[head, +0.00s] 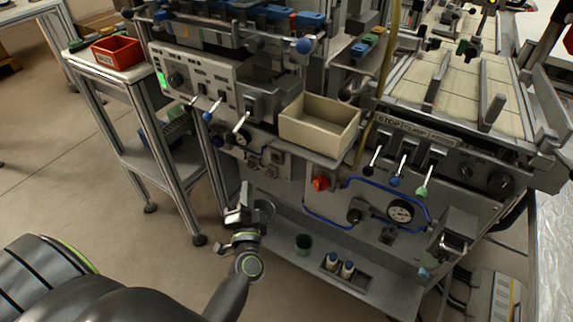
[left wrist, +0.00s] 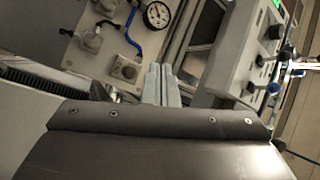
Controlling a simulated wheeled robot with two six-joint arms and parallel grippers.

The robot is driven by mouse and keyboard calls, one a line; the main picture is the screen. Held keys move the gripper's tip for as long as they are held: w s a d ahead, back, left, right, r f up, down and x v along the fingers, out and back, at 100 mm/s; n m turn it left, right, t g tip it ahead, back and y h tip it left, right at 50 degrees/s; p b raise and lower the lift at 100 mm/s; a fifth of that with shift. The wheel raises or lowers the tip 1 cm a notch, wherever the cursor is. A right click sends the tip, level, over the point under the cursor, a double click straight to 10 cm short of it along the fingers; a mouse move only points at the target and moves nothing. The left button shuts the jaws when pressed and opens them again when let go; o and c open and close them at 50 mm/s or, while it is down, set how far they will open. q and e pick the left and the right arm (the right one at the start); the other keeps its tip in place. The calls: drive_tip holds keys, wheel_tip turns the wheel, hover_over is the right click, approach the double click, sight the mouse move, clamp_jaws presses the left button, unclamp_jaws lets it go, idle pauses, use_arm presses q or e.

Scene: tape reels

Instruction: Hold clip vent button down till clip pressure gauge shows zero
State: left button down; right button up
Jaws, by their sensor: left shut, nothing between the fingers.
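My left gripper (head: 244,192) is shut and empty, in front of the lower left part of the machine. Its closed pale fingertips show in the left wrist view (left wrist: 161,80). A small round gauge (head: 243,138) sits under the left control panel. A white-faced gauge (left wrist: 157,14) with a blue hose shows in the left wrist view, its reading too small to tell. A square block with a round button-like face (left wrist: 125,68) lies left of the fingertips, apart from them. No label shows which is the clip vent button. My right gripper is not in view.
Another gauge (head: 400,211) sits among blue tubing at the right. A beige bin (head: 319,125) and a red knob (head: 320,183) stand out from the front. Levers (head: 241,122) project from the left panel.

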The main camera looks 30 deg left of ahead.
sight(274, 158)
use_arm(q)
drive_tip(key=shift+r+y, duration=0.3)
drive_tip(key=shift+w, duration=0.1)
